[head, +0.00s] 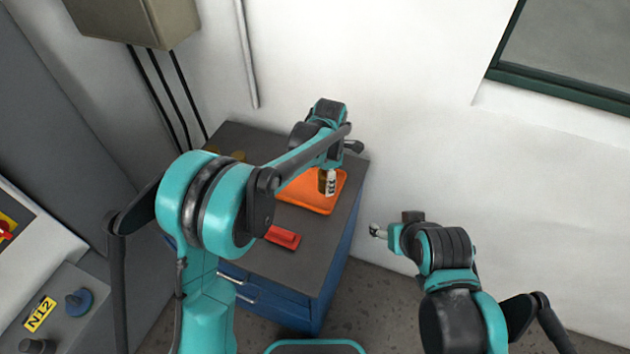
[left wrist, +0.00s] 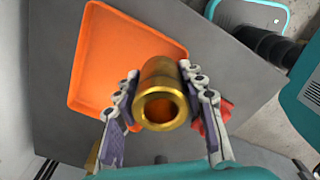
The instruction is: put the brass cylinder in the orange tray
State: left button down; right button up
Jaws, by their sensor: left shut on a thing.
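The brass cylinder (left wrist: 158,96) is a hollow, thick-walled tube, seen with one open end towards the left wrist camera. My left gripper (left wrist: 163,103) is shut on it, with a jointed finger on each side. In the head view the left gripper (head: 329,182) points down over the orange tray (head: 310,205), and the cylinder is mostly hidden by the fingers. The square, shallow tray also shows in the left wrist view (left wrist: 90,62), empty where visible. The cylinder overlaps its lower right part there; its height above it is unclear. My right gripper (head: 377,231) is off the cabinet's right side, its fingers too small to read.
The tray lies on the dark top of a blue drawer cabinet (head: 285,304). A red object (head: 283,237) lies nearer the front. Small brass-coloured things (head: 238,155) show at the back left, partly behind my arm. A white wall (head: 400,120) stands close behind.

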pick_arm(q)
jog(key=w+a+f, duration=0.1)
jog(key=w, duration=0.1)
jog(key=w+f, duration=0.1)
jog(key=w, duration=0.1)
jog(key=w+a+f, duration=0.1)
jog(key=w+f, duration=0.1)
jog(key=shift+a+b, duration=0.35)
jog(key=shift+b, duration=0.05)
jog(key=shift+f, duration=0.1)
jog(key=shift+f+b, duration=0.45)
jog(key=shift+f, duration=1.45)
jog(key=shift+f, duration=0.1)
jog(key=c, duration=0.9)
grip_release()
